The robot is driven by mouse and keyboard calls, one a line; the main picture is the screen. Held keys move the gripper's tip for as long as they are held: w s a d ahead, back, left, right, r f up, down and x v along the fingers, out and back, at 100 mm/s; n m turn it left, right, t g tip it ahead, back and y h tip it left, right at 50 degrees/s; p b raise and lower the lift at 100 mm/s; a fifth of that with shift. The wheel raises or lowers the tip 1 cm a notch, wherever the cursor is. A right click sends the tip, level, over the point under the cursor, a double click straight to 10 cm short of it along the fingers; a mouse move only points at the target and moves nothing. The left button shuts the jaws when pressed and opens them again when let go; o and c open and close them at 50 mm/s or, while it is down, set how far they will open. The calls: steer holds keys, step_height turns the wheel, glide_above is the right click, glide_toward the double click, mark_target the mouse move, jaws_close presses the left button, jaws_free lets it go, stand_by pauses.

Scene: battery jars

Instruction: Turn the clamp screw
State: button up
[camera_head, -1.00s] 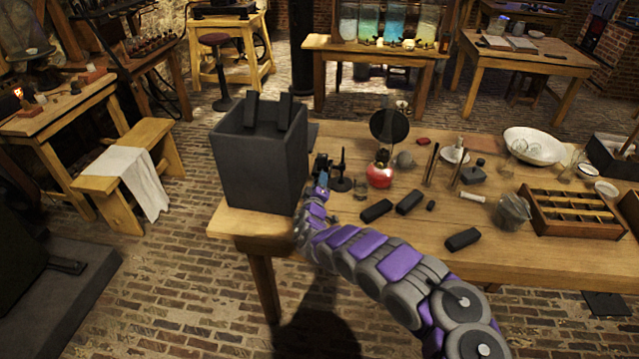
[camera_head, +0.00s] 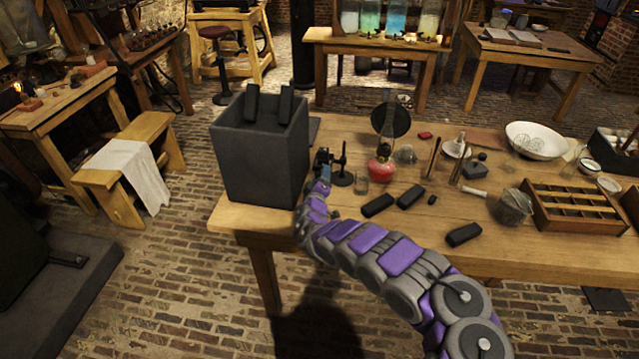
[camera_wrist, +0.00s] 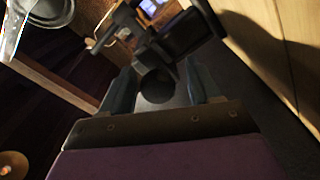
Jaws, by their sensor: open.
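A small dark clamp (camera_head: 322,158) stands at the left end of the wooden table, close beside a tall grey box-shaped jar (camera_head: 258,160). In the wrist view the clamp frame (camera_wrist: 150,38) shows at the top, and its round dark screw knob (camera_wrist: 157,86) faces me. My gripper (camera_head: 321,186) is at the clamp, low over the table edge. In the wrist view my gripper (camera_wrist: 162,84) is open, with one blue-grey finger on each side of the knob. I cannot tell whether either finger touches it. The screw's shaft is hidden behind the knob.
Two black blocks stick up from the jar. A dark stand (camera_head: 342,168), a red oil lamp (camera_head: 381,166) and black bars (camera_head: 410,197) are to the right of the clamp. A compartment tray (camera_head: 577,207) is at the far right.

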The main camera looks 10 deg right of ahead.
steer(key=shift+s+a, duration=0.1)
steer(key=shift+p+v, duration=0.9)
steer(key=shift+v, duration=0.05)
steer(key=p+v, duration=0.7)
steer(key=v, duration=0.8)
steer(key=shift+s, duration=0.1)
